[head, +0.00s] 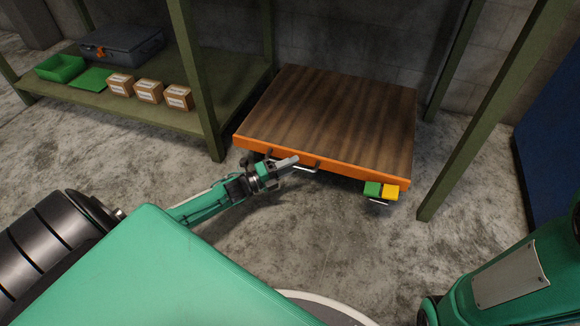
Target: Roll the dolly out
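The dolly (335,110) has a brown wooden deck with an orange front edge. It stands low on the floor between the green posts of a rack. A dark bar handle (312,166) runs along its front edge. My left gripper (284,163) is at the front edge, overlapping the handle's left part. Whether its fingers are around the handle or shut on it cannot be told. My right arm shows at the lower right, but its gripper is out of view.
A green post (490,110) stands right of the dolly, and another (197,80) stands left. The left shelf (150,112) holds a grey case (122,43), a green bin (60,68) and three small boxes (149,91). A blue panel (550,140) is at right. The concrete floor in front is clear.

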